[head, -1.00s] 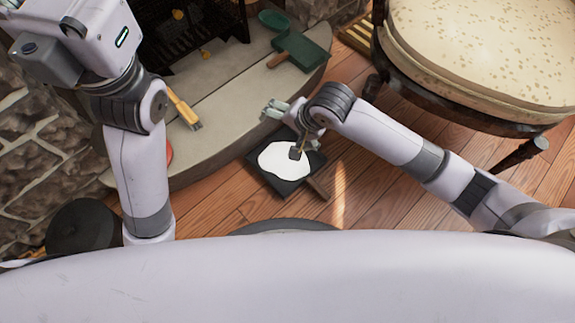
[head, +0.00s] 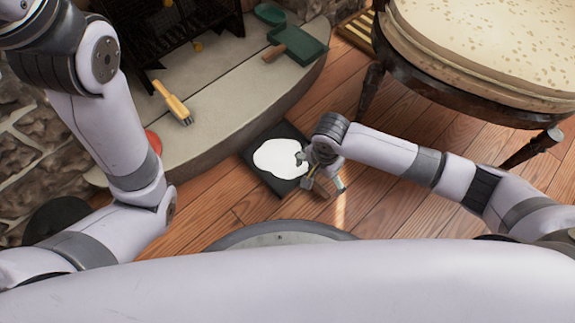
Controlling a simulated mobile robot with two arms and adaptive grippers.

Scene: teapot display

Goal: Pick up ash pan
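The ash pan (head: 262,181) appears to be the flat dark square pan on the wooden floor, with a white patch in it. Its short wooden handle (head: 320,190) points to the lower right. My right gripper (head: 324,184) is over the handle end of the pan. Its fingers look spread, one on each side of the handle; I cannot tell whether they touch it. The arm's wrist hides the pan's right corner. My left arm rises out of the picture at the upper left, and its gripper is out of view.
A raised stone hearth (head: 225,100) lies behind the pan. A round cushioned stool (head: 480,45) stands at the right.

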